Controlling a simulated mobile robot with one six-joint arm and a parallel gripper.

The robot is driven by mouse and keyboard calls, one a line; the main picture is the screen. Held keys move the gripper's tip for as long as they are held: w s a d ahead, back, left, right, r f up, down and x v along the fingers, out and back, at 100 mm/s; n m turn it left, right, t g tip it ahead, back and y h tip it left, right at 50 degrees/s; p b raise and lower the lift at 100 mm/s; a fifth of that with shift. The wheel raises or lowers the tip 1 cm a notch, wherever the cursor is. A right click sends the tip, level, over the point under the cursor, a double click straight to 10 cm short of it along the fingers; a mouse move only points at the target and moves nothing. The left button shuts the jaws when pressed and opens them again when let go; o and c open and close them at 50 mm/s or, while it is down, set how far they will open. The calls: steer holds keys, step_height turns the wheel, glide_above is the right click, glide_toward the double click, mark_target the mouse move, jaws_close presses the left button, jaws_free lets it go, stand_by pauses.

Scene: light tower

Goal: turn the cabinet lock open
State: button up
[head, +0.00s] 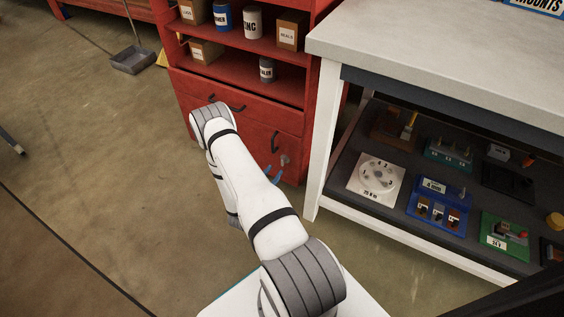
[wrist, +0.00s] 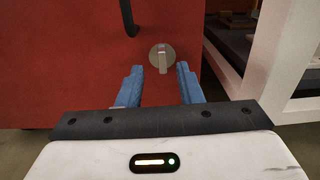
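The cabinet lock (wrist: 162,57) is a round grey knob with a raised upright grip, on the red cabinet door (wrist: 75,60). It also shows in the head view (head: 285,160), small, at the lower right of the red cabinet. My gripper (wrist: 156,82) has blue fingers, spread apart and empty. In the wrist view the lock appears between and just beyond the fingertips, apart from them. In the head view my gripper (head: 272,174) shows as blue tips just below and left of the lock, partly hidden behind my arm.
A dark door handle (wrist: 129,17) is left of the lock. A white-legged workbench (head: 312,150) stands close at the right, with several devices on its lower shelf (head: 400,215). Cans and boxes stand on the red cabinet's shelves. The floor (head: 100,130) at the left is mostly clear.

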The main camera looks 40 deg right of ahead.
mark_target(282, 161)
steer(key=b+x, duration=0.1)
steer(key=x, duration=0.5)
steer(key=shift+d+b, duration=0.2)
steer(key=shift+b, duration=0.2)
steer(key=shift+w, duration=0.1)
jaws_close()
